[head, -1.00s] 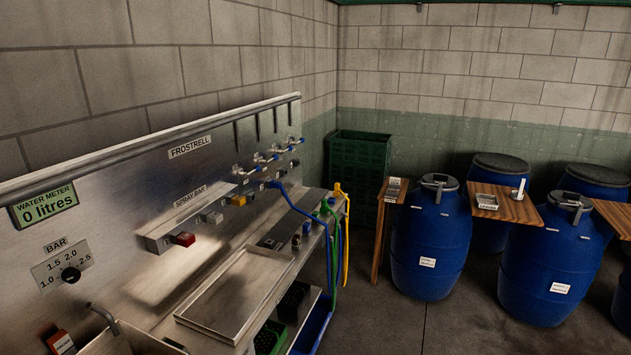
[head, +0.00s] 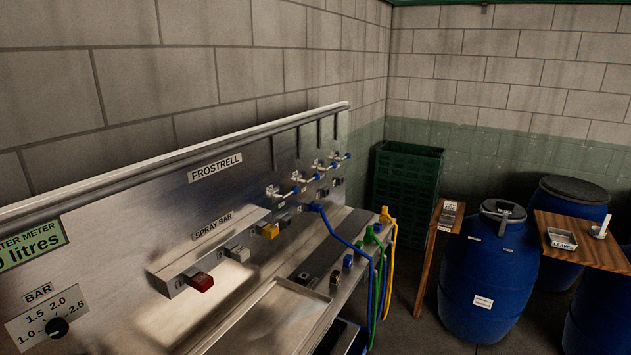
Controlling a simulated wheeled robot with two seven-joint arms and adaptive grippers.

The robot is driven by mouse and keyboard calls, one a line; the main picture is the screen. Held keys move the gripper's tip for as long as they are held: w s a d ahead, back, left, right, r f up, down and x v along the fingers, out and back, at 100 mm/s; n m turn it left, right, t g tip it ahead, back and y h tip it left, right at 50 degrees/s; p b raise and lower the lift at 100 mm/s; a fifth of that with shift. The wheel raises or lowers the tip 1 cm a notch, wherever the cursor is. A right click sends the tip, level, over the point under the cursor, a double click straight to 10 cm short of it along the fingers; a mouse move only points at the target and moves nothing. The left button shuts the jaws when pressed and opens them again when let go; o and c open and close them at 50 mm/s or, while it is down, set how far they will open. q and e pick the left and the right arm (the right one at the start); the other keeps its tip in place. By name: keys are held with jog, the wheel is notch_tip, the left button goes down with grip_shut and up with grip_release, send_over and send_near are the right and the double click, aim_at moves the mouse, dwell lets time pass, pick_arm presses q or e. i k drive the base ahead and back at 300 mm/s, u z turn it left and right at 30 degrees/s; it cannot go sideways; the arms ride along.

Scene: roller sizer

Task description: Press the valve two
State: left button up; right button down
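A steel panel marked FROSTRELL (head: 216,168) leans along the left wall. Under the SPRAY BAR label (head: 213,225) a ledge carries a red button (head: 201,282), a white-grey one (head: 238,254) and a yellow one (head: 270,230), with smaller dark ones (head: 284,220) further along. Several small taps with blue ends (head: 318,177) stick out at the panel's far right. Neither of my grippers shows in the head view.
A steel tray (head: 272,318) lies below the panel. Blue, green and yellow hoses (head: 391,270) hang at the bench's far end. A green crate (head: 407,190), blue barrels (head: 490,275) and wooden boards (head: 583,240) stand to the right. Some floor shows between bench and barrels.

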aim_at(316, 176)
jog(key=z, duration=1.2)
jog(key=i, duration=3.65)
jog(key=u, duration=2.65)
